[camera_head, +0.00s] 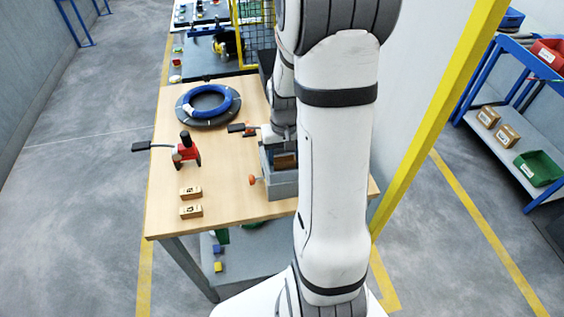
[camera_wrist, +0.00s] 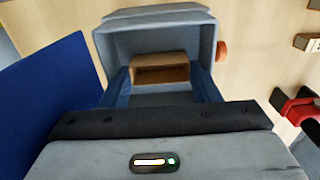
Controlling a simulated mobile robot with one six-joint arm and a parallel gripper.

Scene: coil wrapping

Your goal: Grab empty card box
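An open brown card box (camera_wrist: 160,68) sits inside a grey-blue bin (camera_wrist: 155,20) in the wrist view; it looks empty. In the head view, the bin (camera_head: 284,188) stands at the table's right side, with part of the brown box (camera_head: 285,160) showing in it. My gripper (camera_wrist: 163,84) reaches into the bin's opening. Its dark blue fingers appear spread, one on each side of the box, with nothing visibly clamped. Contact between fingers and box cannot be told. In the head view my arm hides much of the bin and the gripper.
A red and black tool (camera_head: 186,150) stands at left. A blue coil (camera_head: 208,101) lies on a dark round base behind. A blue panel (camera_wrist: 45,110) is close at left in the wrist view.

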